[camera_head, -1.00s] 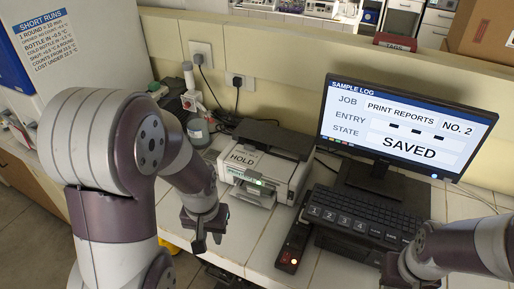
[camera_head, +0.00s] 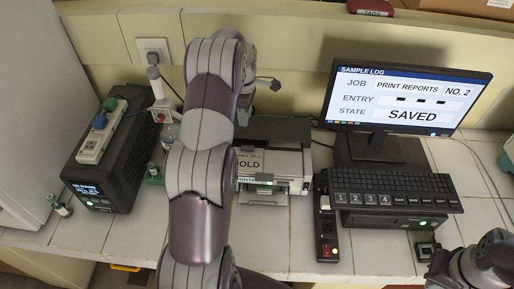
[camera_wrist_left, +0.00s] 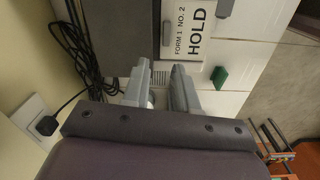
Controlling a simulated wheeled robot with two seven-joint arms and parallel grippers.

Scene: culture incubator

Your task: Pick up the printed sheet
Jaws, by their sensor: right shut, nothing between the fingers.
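A white sheet marked "FORM 1 NO. 2 HOLD" (camera_wrist_left: 190,30) shows at the top of the left wrist view. In the head view it lies on top of the printer (camera_head: 291,163), partly hidden by my left arm. The printer's front slot has a pale tray or paper (camera_head: 262,197); I cannot tell which. My left gripper (camera_wrist_left: 161,68) is open and empty, its fingers apart beside the printer; in the head view it is mostly hidden behind my arm. My right gripper (camera_head: 437,284) is shut and empty at the bottom right, partly cut off.
A monitor (camera_head: 407,100) reads "SAVED", with a keyboard (camera_head: 390,185) below it. A dark box (camera_head: 108,165) is at the left. Black cables (camera_wrist_left: 85,45) run near the left gripper.

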